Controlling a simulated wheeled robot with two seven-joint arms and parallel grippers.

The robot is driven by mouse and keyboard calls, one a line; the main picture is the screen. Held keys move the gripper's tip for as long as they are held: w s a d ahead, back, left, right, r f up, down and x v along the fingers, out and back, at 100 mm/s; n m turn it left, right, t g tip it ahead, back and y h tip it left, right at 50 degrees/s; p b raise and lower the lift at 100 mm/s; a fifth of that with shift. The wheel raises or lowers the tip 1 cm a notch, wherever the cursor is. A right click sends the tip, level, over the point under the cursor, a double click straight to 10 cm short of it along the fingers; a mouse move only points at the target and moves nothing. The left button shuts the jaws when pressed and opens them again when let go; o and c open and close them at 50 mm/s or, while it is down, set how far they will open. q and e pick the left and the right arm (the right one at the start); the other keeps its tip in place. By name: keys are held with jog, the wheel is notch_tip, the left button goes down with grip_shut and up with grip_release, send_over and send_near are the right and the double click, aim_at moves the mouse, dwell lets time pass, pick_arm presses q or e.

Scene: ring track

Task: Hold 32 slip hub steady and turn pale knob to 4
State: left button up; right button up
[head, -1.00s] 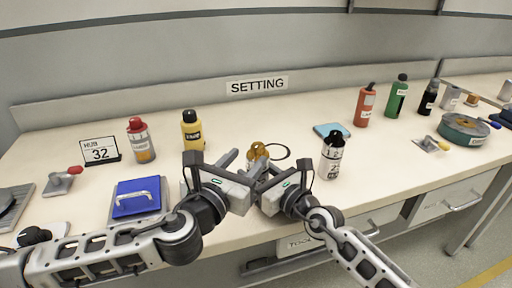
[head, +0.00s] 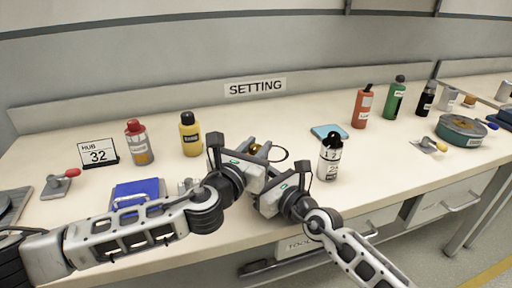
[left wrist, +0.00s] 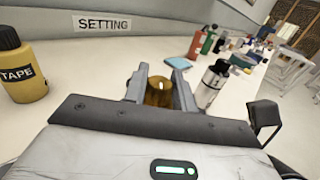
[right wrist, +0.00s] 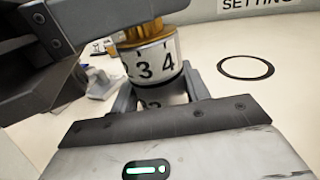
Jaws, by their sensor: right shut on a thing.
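The hub is a white drum marked 2, 3 and 4 (right wrist: 150,66) in the right wrist view, with a gold-coloured knob (right wrist: 150,32) on top. My right gripper (right wrist: 158,97) is shut on the hub's lower part, where partly hidden figures show. In the head view my right gripper (head: 260,178) sits low against the hub, which the hands mostly hide. My left gripper (left wrist: 160,84) is above, its open fingers on either side of the knob (left wrist: 159,92). The knob also shows between the hands in the head view (head: 254,148). Any pointer position is unclear.
A "HUB 32" card (head: 98,153) stands at left. A yellow bottle (head: 190,134), a red-capped bottle (head: 139,142) and a blue handled block (head: 137,193) are left of the hands. A white bottle (head: 329,157) stands close on the right. A black ring (head: 282,154) lies behind.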

pick_arm(q)
jog(key=shift+n, duration=0.3)
jog(key=n+t+y, duration=0.1)
jog(key=y, duration=0.2)
jog(key=shift+d+n, duration=0.1)
jog(key=shift+n, duration=0.2)
jog(key=shift+n+t+y, duration=0.4)
jog(key=shift+n+y, duration=1.4)
jog(key=shift+y, duration=1.1)
jog(key=o, duration=1)
jog(key=shift+c, duration=0.2)
jog(key=shift+s, duration=0.1)
jog(key=s, duration=1.1)
jog(key=shift+s+d, duration=0.35)
jog(key=shift+s, duration=0.05)
